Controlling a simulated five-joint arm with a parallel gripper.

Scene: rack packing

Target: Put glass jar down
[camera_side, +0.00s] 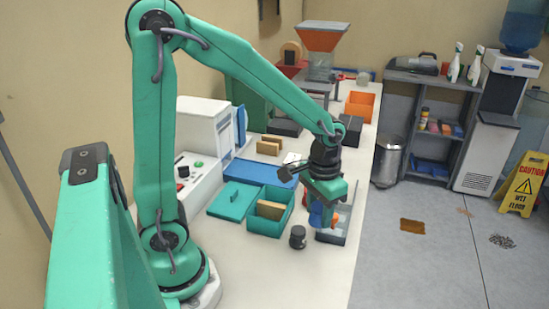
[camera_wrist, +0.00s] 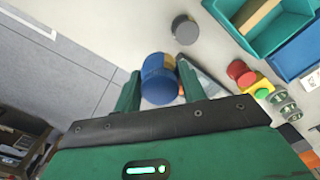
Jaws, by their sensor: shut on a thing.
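The glass jar, topped by a round blue lid (camera_wrist: 158,76), is held between the two fingers of my gripper (camera_wrist: 160,92). In the side view the blue part of the jar (camera_side: 316,219) shows just under my gripper (camera_side: 325,204), with something orange-red beside it. My gripper is shut on the jar, over the right front part of the white bench (camera_side: 290,281). The jar's lower part is mostly hidden, so I cannot tell whether it touches anything below.
A small dark round container (camera_side: 298,237) stands left of the jar; it is also in the wrist view (camera_wrist: 185,30). A teal open box (camera_side: 262,226) with a tan divider stands left. The front bench is clear.

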